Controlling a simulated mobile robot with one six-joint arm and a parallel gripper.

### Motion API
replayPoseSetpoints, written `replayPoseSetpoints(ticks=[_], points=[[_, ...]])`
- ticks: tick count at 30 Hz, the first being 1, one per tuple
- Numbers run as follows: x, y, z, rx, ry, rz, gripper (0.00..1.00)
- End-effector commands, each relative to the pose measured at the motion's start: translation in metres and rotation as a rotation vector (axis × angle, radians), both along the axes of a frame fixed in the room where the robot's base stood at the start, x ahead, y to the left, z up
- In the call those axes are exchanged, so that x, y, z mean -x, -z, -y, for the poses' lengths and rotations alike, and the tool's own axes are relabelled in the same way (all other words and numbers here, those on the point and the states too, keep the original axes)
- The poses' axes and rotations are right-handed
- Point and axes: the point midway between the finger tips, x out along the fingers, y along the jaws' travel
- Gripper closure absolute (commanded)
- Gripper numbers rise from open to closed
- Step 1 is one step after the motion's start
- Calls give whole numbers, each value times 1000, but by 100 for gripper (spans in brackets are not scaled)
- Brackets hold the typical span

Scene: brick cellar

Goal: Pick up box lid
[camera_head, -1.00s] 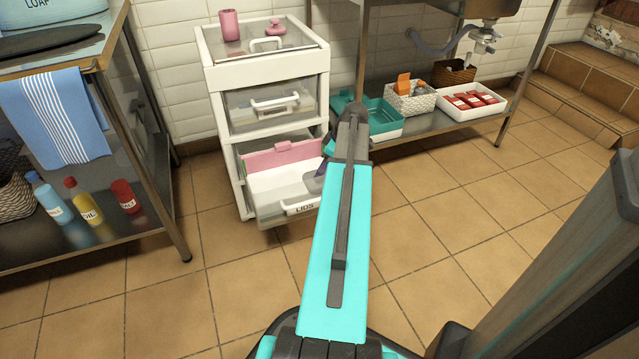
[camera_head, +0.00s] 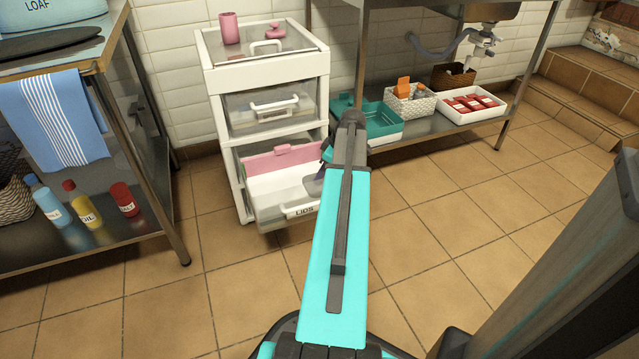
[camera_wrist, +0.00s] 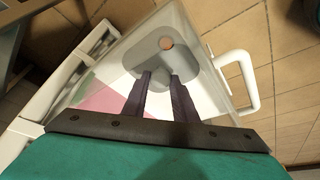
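A pink lid (camera_head: 283,157) with a small tab handle stands on edge at the back of the open bottom drawer (camera_head: 305,212), labelled LIDS. It also shows in the wrist view (camera_wrist: 108,98), partly hidden by a finger. A grey lid-like piece (camera_wrist: 150,50) with a round brownish knob lies in the drawer, beyond my fingertips. I cannot tell which of the two is the box lid. My gripper (camera_wrist: 160,74) points down into the drawer, its two dark fingers apart with nothing visibly held. In the head view my arm mostly hides it.
The drawer's white handle (camera_wrist: 240,80) sticks out at its front. The white drawer unit (camera_head: 265,75) has closed drawers above. A teal bin (camera_head: 383,122) on the low steel shelf (camera_head: 440,132) stands close right of my arm. The tiled floor in front is clear.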

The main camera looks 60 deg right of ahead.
Motion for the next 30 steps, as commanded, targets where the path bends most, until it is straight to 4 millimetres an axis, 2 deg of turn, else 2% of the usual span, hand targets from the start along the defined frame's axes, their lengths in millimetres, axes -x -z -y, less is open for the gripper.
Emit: replayPoseSetpoints(ticks=[11, 17, 23, 30], points=[[0, -1, 0, 0, 0, 0, 96], [0, -10, 0, 0, -1, 0, 96], [0, -35, 0, 2, 0, 1, 96], [-1, -82, 0, 2, -1, 1, 96]])
